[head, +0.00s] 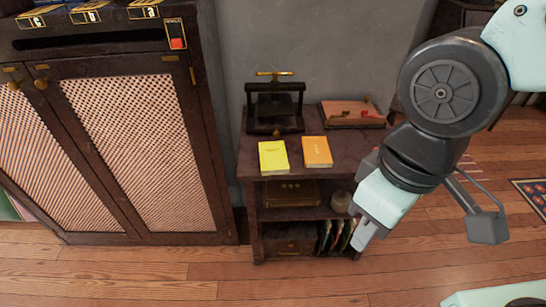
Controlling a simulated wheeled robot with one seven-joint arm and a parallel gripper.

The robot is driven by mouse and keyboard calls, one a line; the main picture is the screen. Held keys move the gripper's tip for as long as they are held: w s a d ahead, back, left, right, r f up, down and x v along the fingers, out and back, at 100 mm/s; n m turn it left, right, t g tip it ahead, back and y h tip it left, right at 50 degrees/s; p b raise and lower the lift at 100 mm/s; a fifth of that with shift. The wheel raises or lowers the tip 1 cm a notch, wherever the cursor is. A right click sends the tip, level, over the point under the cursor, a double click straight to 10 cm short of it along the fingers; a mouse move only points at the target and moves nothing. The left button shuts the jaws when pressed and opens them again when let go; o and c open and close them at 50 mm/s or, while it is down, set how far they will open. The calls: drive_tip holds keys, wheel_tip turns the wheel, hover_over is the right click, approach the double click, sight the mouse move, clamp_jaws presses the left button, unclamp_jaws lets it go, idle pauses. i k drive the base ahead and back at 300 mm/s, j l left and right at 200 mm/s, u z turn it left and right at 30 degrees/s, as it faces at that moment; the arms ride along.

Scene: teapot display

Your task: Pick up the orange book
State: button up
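The orange book (317,151) lies flat on the top of a small dark wooden shelf unit (290,171), near its front edge. A yellow book (272,157) lies just to its left, with a narrow gap between them. My gripper (365,238) hangs at the right, in front of the shelf's right side, lower in the picture than the orange book and apart from it. A pale finger points down; I cannot make out the gap between the fingers. The orange book's cover is fully in view.
A dark press with a brass handle (275,103) stands behind the books. A wooden box with red items (352,114) sits at the back right of the top. Lower shelves hold a box, a jar (341,201) and upright books. A tall cabinet (140,150) stands left. Wooden floor (330,280) in front is clear.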

sight(316, 154)
drive_tip(key=i+j+z, duration=0.1)
drive_tip(key=j, duration=0.2)
drive_tip(key=i+j+z, duration=0.1)
drive_tip(key=j, duration=0.25)
drive_tip(key=i+j+z, duration=0.25)
drive_tip(key=j, duration=0.4)
drive_tip(key=z, duration=1.2)
